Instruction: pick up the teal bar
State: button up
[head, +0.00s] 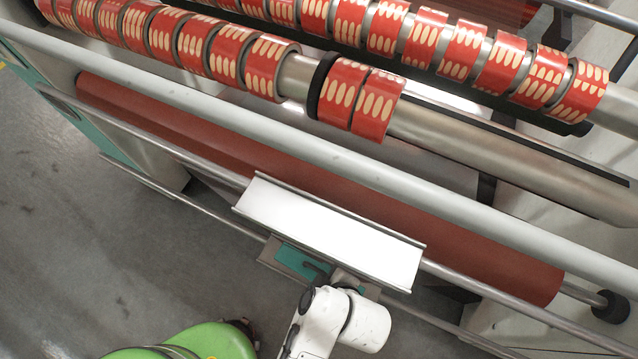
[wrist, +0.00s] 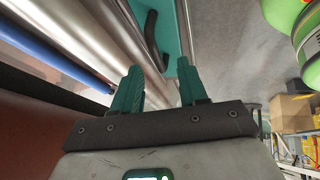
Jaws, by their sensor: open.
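I cannot tell the exact distance from the fingers to the bar.
A white tray (head: 330,230) lies along the machine's front rails, above the bar. A long dark red roller (head: 180,135) runs behind it. Rolls of red tape (head: 265,68) sit on steel shafts farther back. Grey floor (head: 90,255) is open at left.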

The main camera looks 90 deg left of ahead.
jog(key=shift+x, duration=2)
jog(key=shift+w+a, duration=0.1)
jog(key=shift+w, duration=0.1)
grip_shut()
